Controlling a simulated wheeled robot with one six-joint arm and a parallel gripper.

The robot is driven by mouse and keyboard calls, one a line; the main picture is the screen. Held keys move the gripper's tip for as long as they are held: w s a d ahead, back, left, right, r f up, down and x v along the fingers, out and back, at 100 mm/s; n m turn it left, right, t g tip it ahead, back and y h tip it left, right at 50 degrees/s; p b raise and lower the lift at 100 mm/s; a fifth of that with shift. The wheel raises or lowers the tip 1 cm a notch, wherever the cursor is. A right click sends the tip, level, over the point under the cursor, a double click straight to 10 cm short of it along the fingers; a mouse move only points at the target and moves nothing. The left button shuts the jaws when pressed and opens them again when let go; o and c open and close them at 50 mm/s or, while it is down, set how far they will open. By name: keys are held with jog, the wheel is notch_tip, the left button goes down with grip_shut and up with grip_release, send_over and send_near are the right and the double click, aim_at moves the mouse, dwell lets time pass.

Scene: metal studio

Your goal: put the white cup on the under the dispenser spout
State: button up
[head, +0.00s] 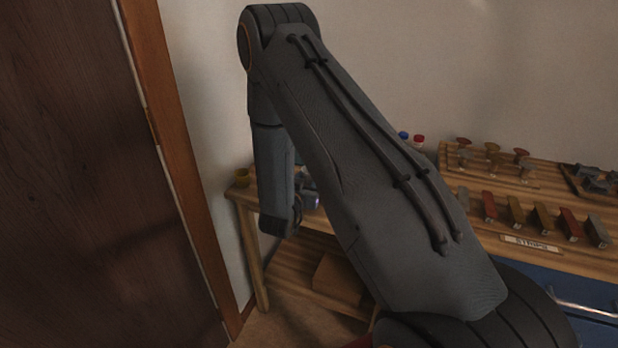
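I see no white cup and no dispenser or spout in the head view. My own arm fills the middle of the picture and covers much of the wooden bench (252,198) behind it. The end of my arm hangs down over the bench's left part. Its wrist shows partly beside the large arm link. The gripper's fingers are hidden behind that link, so I cannot see whether they hold anything.
Bottles with a blue cap (403,135) and a red cap (419,140) stand behind. Several coloured blocks fill a wooden rack (480,180) at right. A brown door (80,180) stands left.

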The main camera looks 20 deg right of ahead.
jog(key=o, duration=1)
jog(key=shift+f, duration=0.1)
